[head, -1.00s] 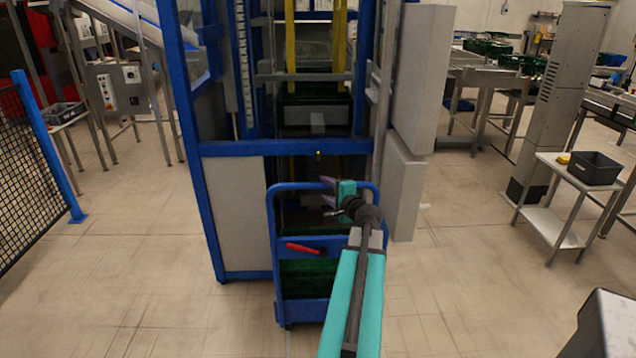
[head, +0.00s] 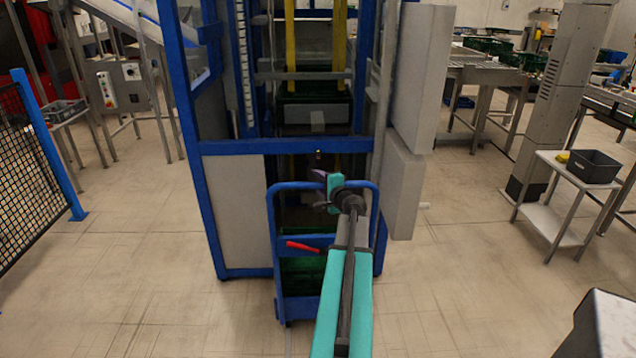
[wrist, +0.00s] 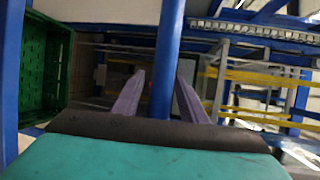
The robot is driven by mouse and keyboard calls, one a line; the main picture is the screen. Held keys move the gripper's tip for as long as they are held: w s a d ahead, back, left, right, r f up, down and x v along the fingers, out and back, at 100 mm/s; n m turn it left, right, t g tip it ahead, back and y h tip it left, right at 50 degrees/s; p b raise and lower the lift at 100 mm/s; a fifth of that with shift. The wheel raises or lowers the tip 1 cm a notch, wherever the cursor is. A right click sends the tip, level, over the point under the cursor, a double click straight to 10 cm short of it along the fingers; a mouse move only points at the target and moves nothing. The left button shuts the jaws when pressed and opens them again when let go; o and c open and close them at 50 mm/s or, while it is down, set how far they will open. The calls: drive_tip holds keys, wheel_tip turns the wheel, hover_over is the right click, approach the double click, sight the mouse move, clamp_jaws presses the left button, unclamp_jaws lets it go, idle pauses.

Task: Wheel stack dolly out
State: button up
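The dolly is a blue tubular frame (head: 273,225) with a tall looped handle, standing at the front of the blue machine in the head view. A red lever (head: 302,247) sticks out from it. Green crates (head: 300,277) show low inside its frame. My gripper (head: 320,180) is at the top bar of the handle. In the wrist view, my two purple fingers (wrist: 158,95) are spread, with a blue bar (wrist: 166,60) running between them and gaps showing on both sides. I cannot tell how deep the bar sits. A green crate (wrist: 45,70) shows at left.
The blue machine frame (head: 230,148) stands close behind the dolly, with grey panels (head: 405,195) at its right. A mesh fence (head: 30,170) is at left. A small side table (head: 550,222) with a dark bin (head: 594,167) is at right. The floor on both sides is clear.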

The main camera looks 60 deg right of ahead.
clamp_jaws()
drive_tip(key=shift+a, duration=0.1)
